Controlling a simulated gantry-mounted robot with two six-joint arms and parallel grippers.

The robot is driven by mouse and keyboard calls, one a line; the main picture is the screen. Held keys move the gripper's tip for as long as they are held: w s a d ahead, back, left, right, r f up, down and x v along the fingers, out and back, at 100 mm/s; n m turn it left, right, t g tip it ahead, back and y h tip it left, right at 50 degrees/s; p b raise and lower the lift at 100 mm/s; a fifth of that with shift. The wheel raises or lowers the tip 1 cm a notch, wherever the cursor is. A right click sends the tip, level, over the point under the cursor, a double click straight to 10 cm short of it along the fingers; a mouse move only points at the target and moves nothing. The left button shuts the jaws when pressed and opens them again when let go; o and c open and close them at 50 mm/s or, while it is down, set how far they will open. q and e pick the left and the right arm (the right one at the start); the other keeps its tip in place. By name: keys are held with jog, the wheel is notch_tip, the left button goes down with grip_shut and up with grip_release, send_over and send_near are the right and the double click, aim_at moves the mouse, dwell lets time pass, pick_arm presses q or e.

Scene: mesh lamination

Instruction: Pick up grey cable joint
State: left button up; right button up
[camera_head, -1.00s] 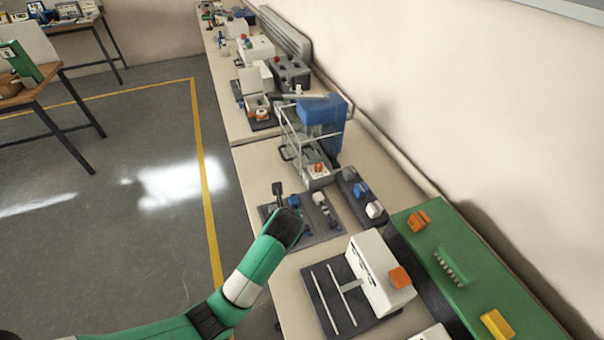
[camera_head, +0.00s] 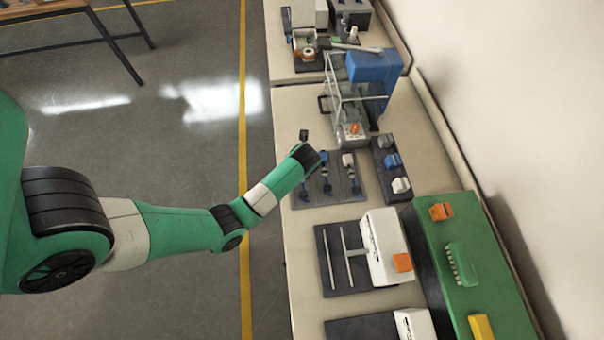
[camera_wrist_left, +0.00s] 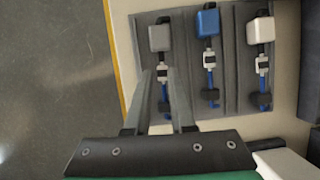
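The grey cable joint (camera_wrist_left: 160,38) lies at the left of the mat in the left wrist view. Its grey block is at the top, with a white-and-black connector and blue cable below. My left gripper (camera_wrist_left: 159,73) is open and empty. Its fingertips appear on either side of the joint's connector and cable, below the grey block. I cannot tell the height of the fingers above the joint. In the head view my left arm's end covers the mat's left part, and the gripper is not clear there. My right gripper is not in view.
Blue (camera_wrist_left: 208,22) and white (camera_wrist_left: 260,30) cable joints lie to the right on the same dark mat (camera_head: 360,192). A glass-fronted blue machine (camera_head: 375,72) stands behind the mat. A white box device (camera_head: 386,245) and a green panel (camera_head: 460,225) stand nearer. Floor is open at left.

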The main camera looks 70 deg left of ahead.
pick_arm(q)
jog(key=shift+x, duration=1.05)
jog(key=b+x, duration=0.3)
jog(key=x, duration=0.2)
jog(key=shift+w+f, duration=0.1)
grip_shut()
